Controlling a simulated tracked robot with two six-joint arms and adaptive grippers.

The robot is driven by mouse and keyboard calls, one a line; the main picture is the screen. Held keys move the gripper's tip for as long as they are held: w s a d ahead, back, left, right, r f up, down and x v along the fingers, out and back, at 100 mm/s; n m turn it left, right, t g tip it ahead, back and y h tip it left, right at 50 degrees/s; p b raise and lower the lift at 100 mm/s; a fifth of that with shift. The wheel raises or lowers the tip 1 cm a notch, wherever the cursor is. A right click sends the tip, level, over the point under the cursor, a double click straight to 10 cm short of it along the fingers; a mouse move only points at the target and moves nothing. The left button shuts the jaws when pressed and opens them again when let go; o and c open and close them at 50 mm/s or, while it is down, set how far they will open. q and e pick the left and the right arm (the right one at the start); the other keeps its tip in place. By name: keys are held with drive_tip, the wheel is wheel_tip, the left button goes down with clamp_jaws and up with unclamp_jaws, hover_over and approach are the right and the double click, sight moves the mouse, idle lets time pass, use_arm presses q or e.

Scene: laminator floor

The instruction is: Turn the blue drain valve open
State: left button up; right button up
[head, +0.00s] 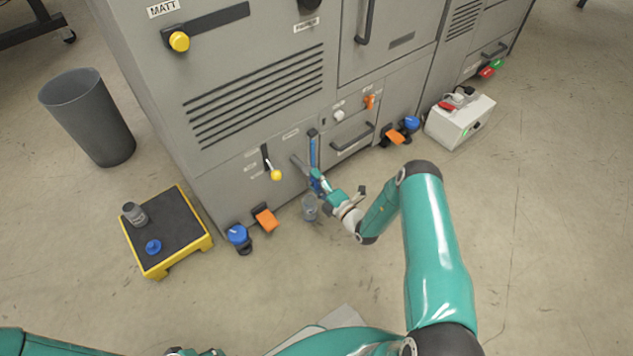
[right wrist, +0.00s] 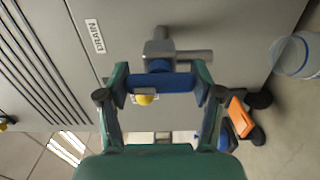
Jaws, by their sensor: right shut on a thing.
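The blue drain valve handle (right wrist: 160,83) is a short flat bar in front of a grey metal pipe fitting (right wrist: 175,55). It sits low on the grey machine front, beside a DRAIN label (right wrist: 95,36). In the right wrist view the bar lies across the picture, roughly parallel to the fitting's longer arm. My right gripper (right wrist: 160,88) is shut on the handle, one finger at each end. In the head view my right gripper (head: 320,183) hides most of the valve. Only links of my left arm show at the bottom left; its fingers are out of frame.
A clear cup (head: 310,208) stands on the floor below the valve. A lever with a yellow knob (head: 275,174) is left of it. Blue and orange pedals (head: 237,233) stick out at the machine's base. A yellow-edged step (head: 170,238) holds a jar and a blue cap.

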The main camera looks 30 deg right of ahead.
drive_tip(key=o, duration=1.1)
drive_tip(key=shift+d+f, duration=0.2)
drive_tip(key=shift+o, duration=0.3)
drive_tip(key=shift+a+r, duration=0.1)
drive_tip(key=s, duration=1.2)
drive_tip(key=shift+d, duration=0.45)
